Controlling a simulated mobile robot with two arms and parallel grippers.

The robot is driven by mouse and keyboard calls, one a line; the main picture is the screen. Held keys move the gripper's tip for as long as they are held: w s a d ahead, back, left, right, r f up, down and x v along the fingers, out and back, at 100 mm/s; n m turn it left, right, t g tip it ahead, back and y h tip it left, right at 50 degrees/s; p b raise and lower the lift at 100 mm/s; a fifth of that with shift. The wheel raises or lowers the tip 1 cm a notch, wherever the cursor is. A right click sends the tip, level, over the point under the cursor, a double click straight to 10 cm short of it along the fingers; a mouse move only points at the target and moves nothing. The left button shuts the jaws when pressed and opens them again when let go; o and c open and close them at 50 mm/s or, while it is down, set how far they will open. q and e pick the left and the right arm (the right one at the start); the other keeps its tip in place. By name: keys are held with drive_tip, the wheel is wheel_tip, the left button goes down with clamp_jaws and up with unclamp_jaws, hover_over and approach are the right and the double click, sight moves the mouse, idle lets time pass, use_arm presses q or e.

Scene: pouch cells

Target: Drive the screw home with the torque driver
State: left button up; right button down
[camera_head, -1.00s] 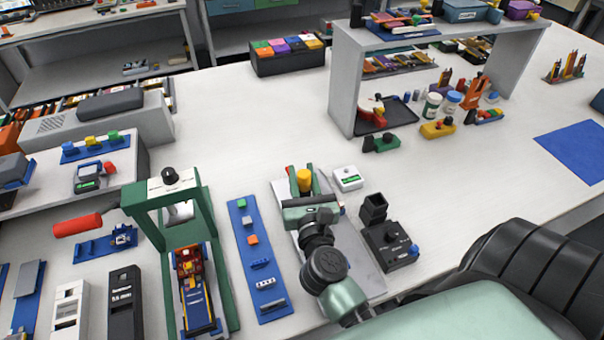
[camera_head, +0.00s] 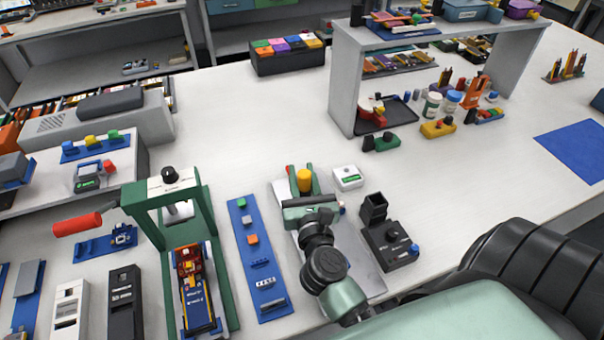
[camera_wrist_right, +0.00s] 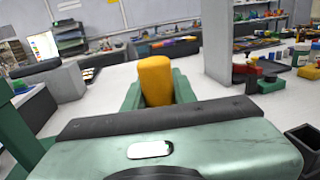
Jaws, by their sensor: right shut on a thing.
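My right gripper (camera_head: 303,176) is shut on a yellow-orange handle, which appears to be the torque driver (camera_head: 304,181). The driver stands roughly upright over the grey plate at the front middle of the bench. In the right wrist view the yellow driver handle (camera_wrist_right: 155,80) rises between the green fingers of my gripper (camera_wrist_right: 158,92). The driver's lower end and tip are hidden behind my gripper. The screw cannot be made out in either view, so contact between tip and screw cannot be told. My left gripper is not in view.
A green press (camera_head: 150,210) with a red handle stands left. A blue strip (camera_head: 243,275) with small parts lies between it and the plate (camera_head: 368,270). A white box (camera_head: 347,177) and a black device (camera_head: 390,246) are close right.

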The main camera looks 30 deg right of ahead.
drive_tip(key=shift+f+b, duration=0.5)
drive_tip(key=shift+f, duration=0.1)
idle(0.4)
drive_tip(key=shift+f, duration=0.35)
idle(1.4)
drive_tip(key=shift+p, duration=0.3)
idle(0.6)
wheel_tip(320, 180, up, 7)
drive_tip(key=p, duration=0.7)
drive_tip(key=shift+r, duration=0.15)
idle(0.4)
